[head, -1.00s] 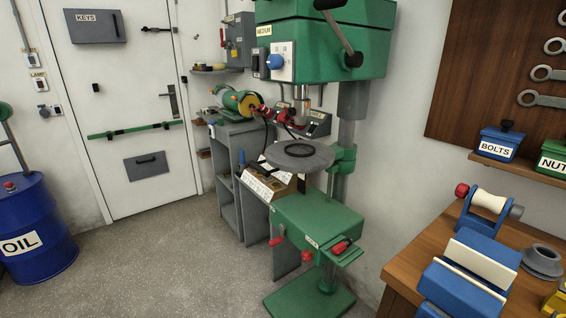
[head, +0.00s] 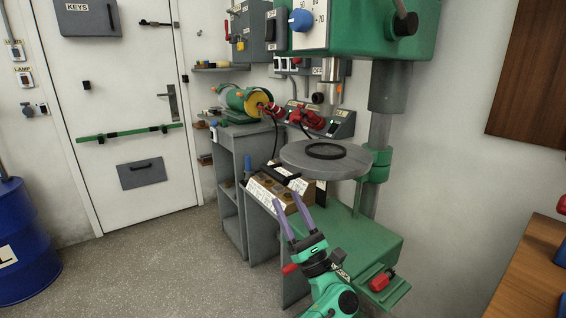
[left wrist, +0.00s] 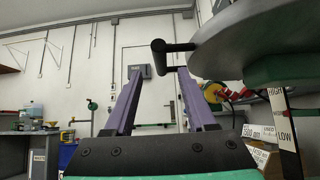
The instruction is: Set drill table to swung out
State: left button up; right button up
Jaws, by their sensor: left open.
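The drill table (head: 345,166) is a round grey disc with a dark ring on top, joined to the green collar on the drill press column. In the left wrist view the disc's underside (left wrist: 262,42) fills the upper right. A black handle (left wrist: 178,47) sticks out from its left side. My left gripper (head: 287,200) has two purple fingers, apart and empty, below and in front of the disc in the head view. My right gripper is out of view.
A grey shelf unit (head: 232,190) with a bench grinder (head: 245,101) is behind. A blue oil drum (head: 22,240) is at left. The floor between is clear.

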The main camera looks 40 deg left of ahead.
aim_at(271, 169)
pick_arm(q)
jog(key=p+x, duration=0.3)
jog(key=x, duration=0.8)
jog(key=shift+w+a+r, duration=0.15)
jog(key=shift+a+r, duration=0.1)
jog(key=shift+a, duration=0.15)
jog(key=shift+f, duration=0.1)
grip_shut()
dwell(0.4)
